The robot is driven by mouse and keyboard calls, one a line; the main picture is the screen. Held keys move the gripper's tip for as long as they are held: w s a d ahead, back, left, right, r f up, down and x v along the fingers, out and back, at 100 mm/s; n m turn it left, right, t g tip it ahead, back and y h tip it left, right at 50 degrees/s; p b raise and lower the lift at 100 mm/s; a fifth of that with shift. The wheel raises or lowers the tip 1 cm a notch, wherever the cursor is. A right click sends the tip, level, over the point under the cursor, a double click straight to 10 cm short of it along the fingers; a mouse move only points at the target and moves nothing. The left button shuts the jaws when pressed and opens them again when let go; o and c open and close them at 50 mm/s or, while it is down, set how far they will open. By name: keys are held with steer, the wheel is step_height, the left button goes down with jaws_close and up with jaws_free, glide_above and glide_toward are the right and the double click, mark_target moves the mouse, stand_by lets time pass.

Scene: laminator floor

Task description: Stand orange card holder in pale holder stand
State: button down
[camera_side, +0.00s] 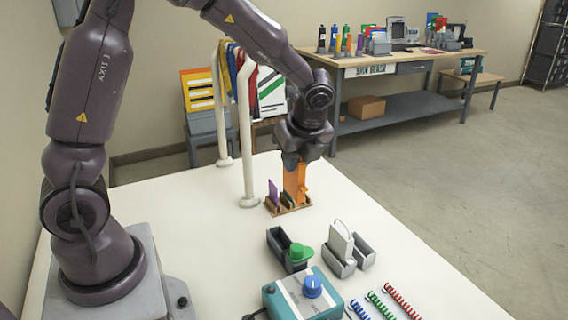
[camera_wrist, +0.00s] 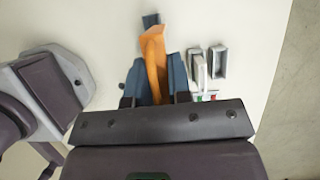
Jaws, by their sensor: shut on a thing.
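The orange card holder (camera_side: 295,182) is upright between the fingers of my gripper (camera_side: 292,162), which is shut on its upper part. In the wrist view the orange card holder (camera_wrist: 153,50) shows between the two blue-grey fingers of my gripper (camera_wrist: 158,75). A low tan stand (camera_side: 292,208) is directly below, with a purple card (camera_side: 273,192) upright at its left and a dark green piece in its middle. The holder's lower end overlaps the stand's right part in the side view. I cannot tell whether it is seated in a slot. The wrist view does not clearly show the stand.
A white post (camera_side: 247,140) stands just behind and left of the stand. In front are a dark bin (camera_side: 280,243), a green knob-like piece (camera_side: 300,252), grey trays (camera_side: 340,268), a teal box with a blue knob (camera_side: 300,298) and coloured coils (camera_side: 402,300). Table right of the stand is clear.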

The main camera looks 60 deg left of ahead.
steer(key=w+d, duration=0.9)
steer(key=w, duration=0.4)
steer(key=shift+s+f, duration=0.15)
steer(key=shift+f, duration=3.5)
steer(key=shift+s+f, duration=0.1)
steer(key=shift+f, duration=3.5)
steer(key=c, duration=1)
jaws_free()
steer(key=shift+r, duration=4)
